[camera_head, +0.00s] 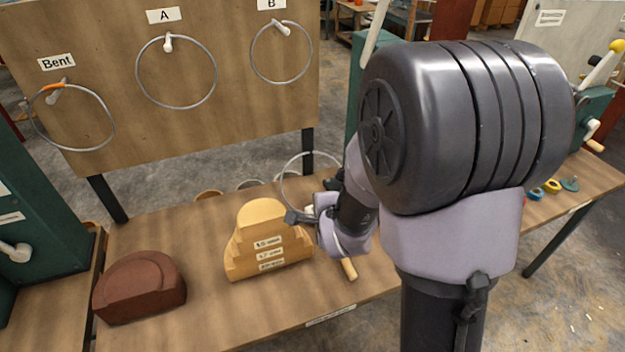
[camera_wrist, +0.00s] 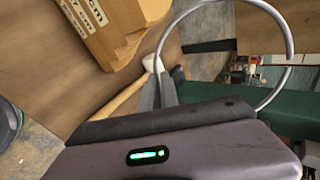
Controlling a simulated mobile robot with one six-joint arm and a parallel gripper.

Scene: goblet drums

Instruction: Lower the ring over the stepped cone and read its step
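The stepped cone (camera_head: 262,238) is a tan wooden half-form with labelled steps, standing on the bench left of my gripper (camera_head: 306,213). Part of it, with its labels, also shows at the top left of the wrist view (camera_wrist: 112,28). A thin grey metal ring (camera_head: 283,181) stands up from my gripper, to the right of the cone and apart from it. In the wrist view the ring (camera_wrist: 290,42) passes at the fingertips (camera_wrist: 160,82), which look closed on it. Its lower part is hidden behind my gripper.
Rings hang on a board at pegs marked Bent (camera_head: 111,120), A (camera_head: 214,82) and B (camera_head: 310,55). A dark red stepped block (camera_head: 140,288) sits front left on the bench. A wooden-handled tool (camera_head: 349,268) lies beside my gripper. Bare bench lies between the two blocks.

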